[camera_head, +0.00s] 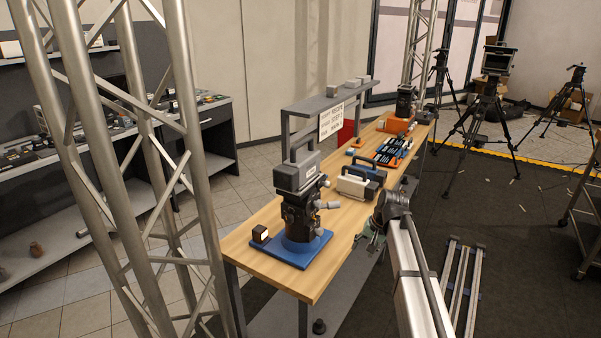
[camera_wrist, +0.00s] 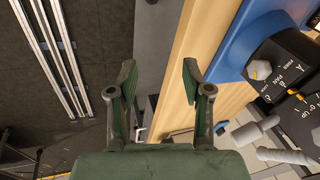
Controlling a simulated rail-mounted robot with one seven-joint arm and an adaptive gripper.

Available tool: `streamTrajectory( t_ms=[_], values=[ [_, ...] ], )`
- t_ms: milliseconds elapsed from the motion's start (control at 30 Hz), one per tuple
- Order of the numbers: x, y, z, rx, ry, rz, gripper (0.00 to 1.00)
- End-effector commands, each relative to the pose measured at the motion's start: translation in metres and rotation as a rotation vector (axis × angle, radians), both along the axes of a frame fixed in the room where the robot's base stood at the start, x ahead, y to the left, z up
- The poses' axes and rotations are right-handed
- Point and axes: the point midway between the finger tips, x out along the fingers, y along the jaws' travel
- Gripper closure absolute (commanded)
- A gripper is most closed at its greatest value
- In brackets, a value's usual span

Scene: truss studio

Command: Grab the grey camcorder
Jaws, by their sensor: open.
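A grey, box-shaped camcorder (camera_head: 297,174) with a top handle sits on a black pan-tilt head (camera_head: 300,212). The head stands on a blue base plate (camera_head: 318,242) at the near end of the wooden table (camera_head: 262,272). My gripper (camera_head: 372,240) is beside the table's right edge, to the right of the head and apart from it. In the wrist view my gripper (camera_wrist: 158,75) is open and empty, with the table edge just behind its right finger. The blue plate (camera_wrist: 238,42) and black head (camera_wrist: 285,68) show at right there; the camcorder does not clearly show.
A cream camcorder (camera_head: 352,187) and a dark one (camera_head: 367,170) stand farther along the table. A grey shelf with a sign (camera_head: 331,121) rises at its left side. Rails (camera_head: 462,285) lie on the floor.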

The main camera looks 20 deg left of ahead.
Motion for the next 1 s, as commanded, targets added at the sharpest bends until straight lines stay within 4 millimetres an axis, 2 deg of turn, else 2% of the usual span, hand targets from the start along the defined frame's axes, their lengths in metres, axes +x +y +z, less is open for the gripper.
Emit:
streamTrajectory(
  t_ms=[33, 133, 267, 300, 400, 500, 600, 700, 733, 867, 1000],
  values=[
    [0.018, 0.017, 0.04, 0.022, -0.018, -0.002, 0.5],
    [0.036, 0.044, 0.109, 0.07, -0.036, -0.014, 0.5],
    [0.051, 0.078, 0.203, 0.136, -0.047, -0.032, 0.5],
    [0.054, 0.087, 0.233, 0.156, -0.046, -0.037, 0.5],
    [0.056, 0.11, 0.305, 0.205, -0.037, -0.054, 0.5],
    [0.053, 0.127, 0.366, 0.248, -0.014, -0.077, 0.5],
    [0.048, 0.138, 0.412, 0.28, 0.022, -0.104, 0.5],
    [0.043, 0.145, 0.439, 0.3, 0.072, -0.138, 0.5],
    [0.041, 0.146, 0.441, 0.302, 0.087, -0.148, 0.5],
    [0.038, 0.151, 0.437, 0.306, 0.113, -0.168, 0.5],
    [0.04, 0.163, 0.419, 0.304, 0.115, -0.168, 0.5]
  ],
)
